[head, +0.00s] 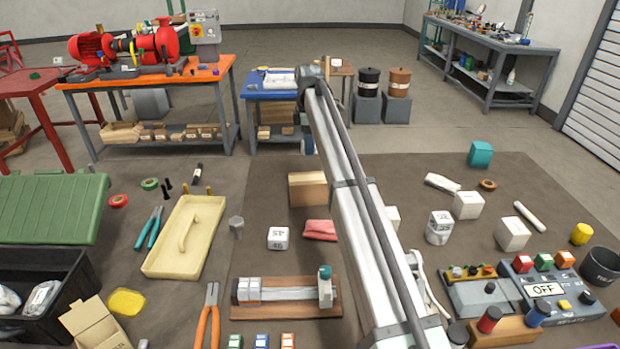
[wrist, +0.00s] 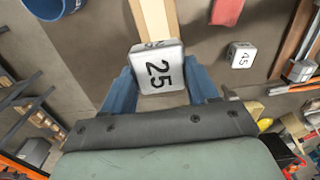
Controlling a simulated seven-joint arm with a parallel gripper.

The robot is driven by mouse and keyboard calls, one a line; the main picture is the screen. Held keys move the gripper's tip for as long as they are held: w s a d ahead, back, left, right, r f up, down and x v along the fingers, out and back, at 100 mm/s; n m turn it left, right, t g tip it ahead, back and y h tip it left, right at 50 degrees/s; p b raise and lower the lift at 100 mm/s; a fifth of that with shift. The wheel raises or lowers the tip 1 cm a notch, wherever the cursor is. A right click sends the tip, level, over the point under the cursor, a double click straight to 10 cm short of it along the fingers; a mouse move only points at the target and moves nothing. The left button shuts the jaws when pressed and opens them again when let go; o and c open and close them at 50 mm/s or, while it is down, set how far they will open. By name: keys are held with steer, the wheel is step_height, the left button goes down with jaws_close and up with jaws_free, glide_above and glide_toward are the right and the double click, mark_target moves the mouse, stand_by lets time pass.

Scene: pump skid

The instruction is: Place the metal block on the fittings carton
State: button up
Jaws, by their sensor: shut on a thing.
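In the head view my arm hides the block and most of the gripper. A tan box (head: 308,189), possibly the fittings carton, stands on the brown mat left of my arm. It shows partly in the wrist view (wrist: 155,18), beyond the block; I cannot tell whether they touch. An open cardboard carton (head: 94,326) is at the lower left; no label is readable.
A white "45" block (head: 278,238) and a pink cloth (head: 319,230) lie near the tan box. A wooden board with a clamp (head: 285,312) is in front. White blocks (head: 467,205) and control boxes (head: 548,290) crowd the right. A cream tray (head: 185,240) lies left.

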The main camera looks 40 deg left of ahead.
mark_target(309, 177)
steer(key=shift+f, duration=5.05)
steer(key=shift+f, duration=0.1)
steer(key=o, duration=1.2)
step_height(309, 177, up, 12)
steer(key=shift+r, duration=0.15)
